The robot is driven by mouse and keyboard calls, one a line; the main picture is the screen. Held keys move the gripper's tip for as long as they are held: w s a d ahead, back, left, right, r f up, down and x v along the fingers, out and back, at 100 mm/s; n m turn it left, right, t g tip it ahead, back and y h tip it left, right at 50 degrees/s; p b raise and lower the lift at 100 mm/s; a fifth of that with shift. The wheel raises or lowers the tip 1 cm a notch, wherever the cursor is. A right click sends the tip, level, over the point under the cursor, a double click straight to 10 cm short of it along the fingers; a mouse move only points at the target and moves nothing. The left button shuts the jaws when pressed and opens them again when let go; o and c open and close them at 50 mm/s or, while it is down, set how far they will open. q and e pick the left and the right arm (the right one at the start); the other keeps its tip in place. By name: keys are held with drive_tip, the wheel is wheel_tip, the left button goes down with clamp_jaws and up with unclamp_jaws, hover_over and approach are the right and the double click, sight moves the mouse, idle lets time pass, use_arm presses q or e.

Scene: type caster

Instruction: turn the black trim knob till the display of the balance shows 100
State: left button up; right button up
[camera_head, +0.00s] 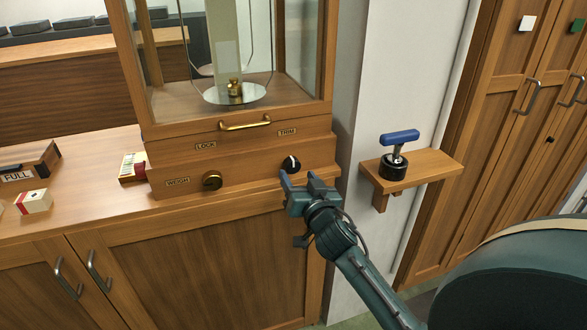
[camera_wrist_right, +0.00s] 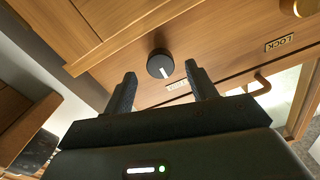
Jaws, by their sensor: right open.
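The black trim knob (camera_head: 290,164) with a white pointer line sits on the wooden front of the balance (camera_head: 235,155), below the TRIM label. In the right wrist view the knob (camera_wrist_right: 160,64) shows beyond and between my fingertips, apart from them. My right gripper (camera_head: 301,182) is open and empty, just in front of and below the knob; its two fingers show in the right wrist view (camera_wrist_right: 160,82). No number display of the balance shows in either view. My left gripper is not in view.
A brass weight (camera_head: 235,88) stands on the pan inside the glass case. A wall shelf (camera_head: 430,165) with a blue-handled stamp (camera_head: 396,155) is to the right.

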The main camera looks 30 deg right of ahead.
sight(293, 169)
drive_tip(key=shift+x, duration=2.15)
drive_tip(key=shift+c, duration=0.3)
drive_tip(key=shift+a, duration=0.1)
drive_tip(key=c, duration=0.9)
drive_tip(key=shift+c, duration=0.2)
drive_tip(key=shift+n, duration=0.3)
